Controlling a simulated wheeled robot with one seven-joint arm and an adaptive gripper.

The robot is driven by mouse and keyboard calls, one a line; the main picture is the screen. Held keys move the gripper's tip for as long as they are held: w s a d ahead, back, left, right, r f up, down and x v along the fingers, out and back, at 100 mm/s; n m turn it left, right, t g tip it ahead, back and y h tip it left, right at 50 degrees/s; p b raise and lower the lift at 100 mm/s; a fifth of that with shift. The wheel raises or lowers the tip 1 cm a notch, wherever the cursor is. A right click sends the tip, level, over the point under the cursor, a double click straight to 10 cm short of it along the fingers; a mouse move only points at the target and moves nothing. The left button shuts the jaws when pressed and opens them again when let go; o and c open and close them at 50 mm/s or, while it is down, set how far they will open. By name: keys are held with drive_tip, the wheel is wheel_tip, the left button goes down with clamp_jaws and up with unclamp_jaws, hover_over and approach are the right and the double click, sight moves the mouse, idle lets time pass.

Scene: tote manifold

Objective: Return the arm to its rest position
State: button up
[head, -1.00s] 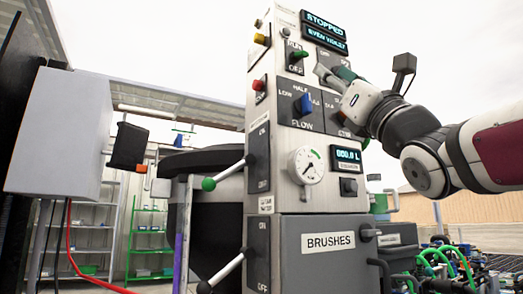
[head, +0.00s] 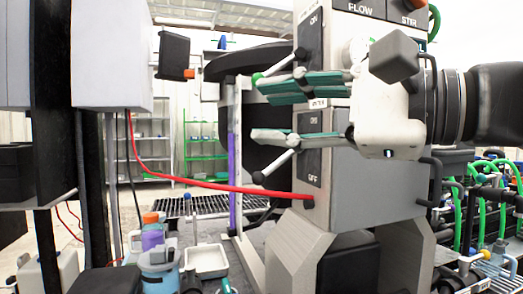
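My gripper (head: 258,109) is in front of the grey control cabinet (head: 374,192) in the head view, pointing left. Its two green-backed fingers are spread apart, one above the other, with nothing between them. My arm comes in from the right edge. The fingers and wrist hide part of the cabinet front, including most of the gauge and part of the two levers. The upper lever's green knob (head: 257,77) and the lower lever's dark knob (head: 258,177) show to the left. I cannot tell whether the fingers touch the levers.
A red hose (head: 225,187) runs from the left to the cabinet's lower side. A grey box (head: 110,55) stands at left. Bottles (head: 157,262) and a white tray (head: 207,262) are at the bottom. Green hoses and pipework (head: 483,220) crowd the right.

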drive_tip(key=s+d+f+n+g+h, duration=0.1)
drive_tip(key=s+f+n+g+h, duration=0.3)
drive_tip(key=f, duration=0.6)
drive_tip(key=s+d+f+n+g+h, duration=0.15)
drive_tip(key=s+f, duration=0.35)
drive_tip(key=f, duration=0.6)
drive_tip(key=s+d+f+n+g+h, duration=0.45)
drive_tip(key=s+d+f+h, duration=0.5)
drive_tip(key=d+f, duration=0.4)
wheel_tip(320, 180, up, 35)
drive_tip(key=d+n+t+p, duration=0.1)
drive_tip(key=t+p, duration=0.3)
drive_tip(key=p, duration=2.8)
drive_tip(key=shift+s+r+t+p, duration=0.15)
drive_tip(key=shift+s+t+p, duration=0.05)
drive_tip(key=shift+t+p, duration=0.2)
